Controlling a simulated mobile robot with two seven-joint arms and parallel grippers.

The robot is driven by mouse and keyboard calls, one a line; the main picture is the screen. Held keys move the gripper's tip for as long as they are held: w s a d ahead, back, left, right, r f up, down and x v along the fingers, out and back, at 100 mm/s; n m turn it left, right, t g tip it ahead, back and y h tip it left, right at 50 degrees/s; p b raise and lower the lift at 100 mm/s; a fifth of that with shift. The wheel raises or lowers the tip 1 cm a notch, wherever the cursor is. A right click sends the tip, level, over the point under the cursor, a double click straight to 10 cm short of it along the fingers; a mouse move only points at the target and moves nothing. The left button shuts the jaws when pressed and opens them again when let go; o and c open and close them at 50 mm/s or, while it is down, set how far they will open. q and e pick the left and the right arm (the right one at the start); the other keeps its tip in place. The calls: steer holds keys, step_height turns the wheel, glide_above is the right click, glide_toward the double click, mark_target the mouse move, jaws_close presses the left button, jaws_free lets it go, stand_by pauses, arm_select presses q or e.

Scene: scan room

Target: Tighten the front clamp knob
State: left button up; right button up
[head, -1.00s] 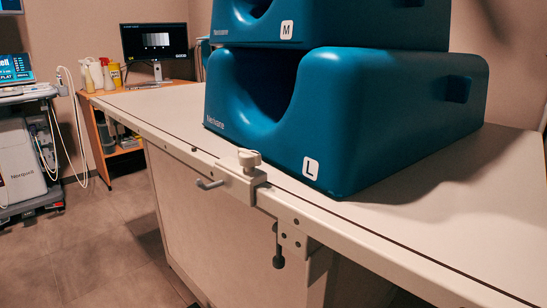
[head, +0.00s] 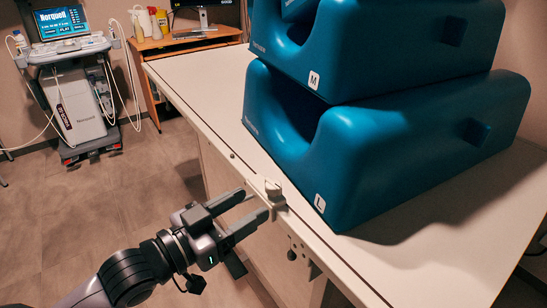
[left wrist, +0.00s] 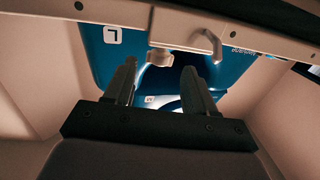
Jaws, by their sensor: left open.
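The front clamp knob (head: 272,187) is a pale knob on top of the clamp block (head: 278,203) at the table's near edge. My left gripper (head: 254,203) is open, with its fingertips close to the knob and clamp. The fingers partly cover the clamp, including its side lever, in the head view. In the left wrist view, the knob (left wrist: 159,57) appears between and just beyond the open fingers (left wrist: 158,68), with the bent metal lever (left wrist: 208,43) to its right. Nothing is between the fingers that I can see as gripped. My right gripper is not in view.
The white table (head: 195,82) carries stacked blue foam blocks marked L (head: 390,140) and M (head: 390,50) just behind the clamp. A lower bracket with a dark knob (head: 291,255) hangs nearby. An ultrasound cart (head: 80,110) and wooden desk (head: 165,48) stand at the back left.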

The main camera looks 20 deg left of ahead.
mark_target(267, 188)
arm_select(q)
steer(key=shift+r+x, duration=0.2)
steer(key=shift+x, duration=1)
steer(key=shift+r+x, duration=0.2)
steer(key=shift+x, duration=1)
steer(key=shift+r+x, duration=0.2)
steer(key=shift+x, duration=0.95)
steer(key=c, duration=0.7)
